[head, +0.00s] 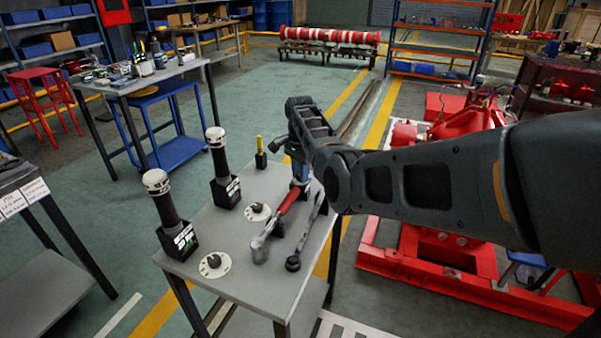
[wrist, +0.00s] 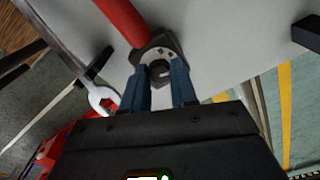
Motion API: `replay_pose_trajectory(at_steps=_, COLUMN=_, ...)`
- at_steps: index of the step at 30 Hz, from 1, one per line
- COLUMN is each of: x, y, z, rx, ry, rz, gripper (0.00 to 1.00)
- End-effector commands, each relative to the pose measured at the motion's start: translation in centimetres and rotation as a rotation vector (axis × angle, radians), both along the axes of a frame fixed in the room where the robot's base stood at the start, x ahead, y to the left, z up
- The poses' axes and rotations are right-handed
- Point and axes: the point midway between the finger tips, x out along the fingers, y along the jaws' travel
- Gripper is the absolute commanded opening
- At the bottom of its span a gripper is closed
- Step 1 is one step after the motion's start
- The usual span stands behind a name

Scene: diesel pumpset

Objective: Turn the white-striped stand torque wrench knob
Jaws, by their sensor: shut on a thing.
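A red-handled torque wrench (head: 288,203) lies on the grey stand table (head: 215,296), its head towards the near edge. In the wrist view its red handle (wrist: 124,20) runs to a dark end collar with pale marks and a round dark knob (wrist: 159,70). My gripper (wrist: 161,86) has its two blue fingers on either side of this knob, shut on it. In the head view my gripper (head: 300,176) is at the far end of the handle, where my arm partly hides the knob. No white stripe on the knob is clear to me.
A grey wrench (head: 307,228) lies close beside the red handle. Two black-handled tools with white tops (head: 217,152) stand in black holders to the left. Two white dials (head: 215,265) are on the tabletop. A red pumpset (head: 440,245) stands to the right.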

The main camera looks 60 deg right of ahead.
Motion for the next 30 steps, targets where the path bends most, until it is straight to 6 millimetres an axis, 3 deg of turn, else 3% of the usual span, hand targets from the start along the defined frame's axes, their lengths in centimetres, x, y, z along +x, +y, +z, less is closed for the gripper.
replay_pose_trajectory(at_steps=7, x=0.0, y=0.0, z=0.1, rx=-0.001, ry=-0.001, rz=0.001, gripper=0.0)
replay_pose_trajectory(at_steps=8, x=0.0, y=0.0, z=0.1, rx=-0.001, ry=-0.001, rz=0.001, gripper=0.29)
replay_pose_trajectory(at_steps=15, x=0.0, y=0.0, z=0.0, rx=-0.001, ry=-0.001, rz=0.001, gripper=0.52)
replay_pose_trajectory(at_steps=24, x=0.0, y=0.0, z=0.3, rx=-0.001, ry=0.0, rz=0.002, gripper=0.53)
replay_pose_trajectory(at_steps=30, x=0.1, y=0.0, z=2.9, rx=-0.003, ry=-0.002, rz=0.002, gripper=0.53)
